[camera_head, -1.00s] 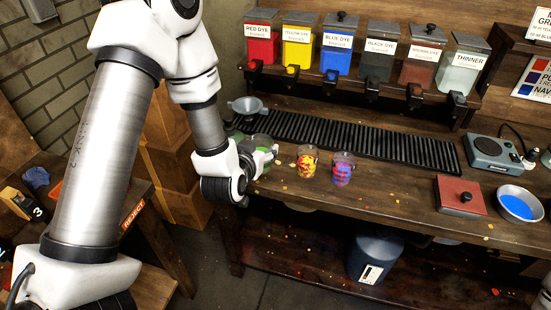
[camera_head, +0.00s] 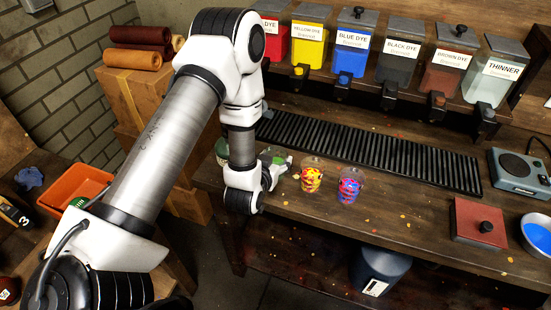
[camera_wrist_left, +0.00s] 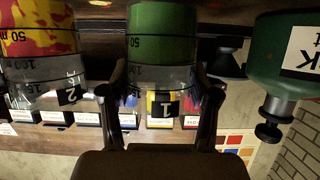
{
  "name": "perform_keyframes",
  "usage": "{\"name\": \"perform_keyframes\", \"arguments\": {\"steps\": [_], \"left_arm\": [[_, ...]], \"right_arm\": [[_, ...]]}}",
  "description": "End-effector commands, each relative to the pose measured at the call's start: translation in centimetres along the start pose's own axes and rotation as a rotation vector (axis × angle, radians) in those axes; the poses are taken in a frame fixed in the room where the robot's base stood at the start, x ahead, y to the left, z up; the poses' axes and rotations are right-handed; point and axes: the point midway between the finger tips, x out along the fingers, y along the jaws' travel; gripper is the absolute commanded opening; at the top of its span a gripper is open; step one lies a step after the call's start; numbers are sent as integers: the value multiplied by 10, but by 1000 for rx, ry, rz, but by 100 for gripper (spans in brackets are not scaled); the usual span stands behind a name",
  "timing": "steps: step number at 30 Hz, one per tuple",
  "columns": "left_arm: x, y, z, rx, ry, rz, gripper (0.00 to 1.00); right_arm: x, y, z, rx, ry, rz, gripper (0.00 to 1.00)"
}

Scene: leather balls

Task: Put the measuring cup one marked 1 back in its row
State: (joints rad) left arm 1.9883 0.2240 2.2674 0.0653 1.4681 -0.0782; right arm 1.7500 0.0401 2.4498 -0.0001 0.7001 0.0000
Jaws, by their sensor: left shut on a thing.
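The measuring cup marked 1 is a clear cup with green contents (camera_wrist_left: 163,40); its black 1 label shows in the left wrist view. My left gripper (camera_head: 271,167) is shut on it, with one finger on each side. In the head view the cup (camera_head: 281,160) is partly hidden by the gripper, over the bench's left end. I cannot tell whether its base touches the bench. The cup marked 2 (camera_head: 311,177), with red and yellow contents, stands just right of it and also shows in the left wrist view (camera_wrist_left: 45,40). A red and blue cup (camera_head: 349,187) stands further right.
A dark green bottle (camera_wrist_left: 285,60) is close beside the held cup. Behind the cups lie a black ribbed strip (camera_head: 370,150) and labelled dye containers (camera_head: 352,45). A red slab (camera_head: 478,220) lies at the right. The bench front right of the cups is mostly clear.

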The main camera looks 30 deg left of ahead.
Motion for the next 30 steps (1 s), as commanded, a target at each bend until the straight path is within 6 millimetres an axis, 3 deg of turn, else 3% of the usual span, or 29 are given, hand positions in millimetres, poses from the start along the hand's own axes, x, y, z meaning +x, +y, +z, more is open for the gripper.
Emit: {"name": "perform_keyframes", "arguments": {"steps": [11,12,13,14,26,30], "left_arm": [[3,0,7,0,1,0,16],[2,0,6,0,1,0,71],[2,0,6,0,1,0,82],[2,0,5,0,1,0,86],[-1,0,3,0,0,0,86],[-24,0,6,0,-1,1,86]], "right_arm": [[3,0,0,0,0,0,40],[2,0,0,0,-1,0,40],[2,0,0,0,-1,0,40],[2,0,0,0,0,0,40],[0,0,0,0,0,0,40],[10,0,0,0,0,0,40]]}}
